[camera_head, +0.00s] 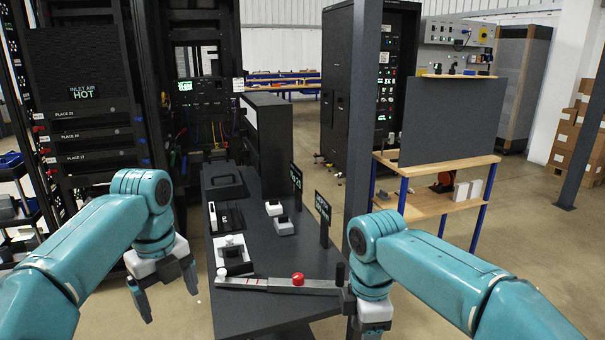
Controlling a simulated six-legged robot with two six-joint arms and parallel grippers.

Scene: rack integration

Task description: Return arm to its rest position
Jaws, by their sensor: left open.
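My left arm (95,235) is teal and comes in from the left. Its gripper (166,291) hangs down with its two dark fingers apart and nothing between them, left of the dark bench (265,313). My right arm (430,265) comes in from the right, bent downward. Its gripper (358,326) is at the bottom edge, beside the bench's front right corner. Its fingers are largely cut off, so its opening cannot be told.
A grey bar (257,284) with a red knob (298,279) lies across the bench, its right end close to my right wrist. Small devices (283,226) stand behind it. A dark server rack (92,130) is at left. A post (363,120) rises beside my right arm.

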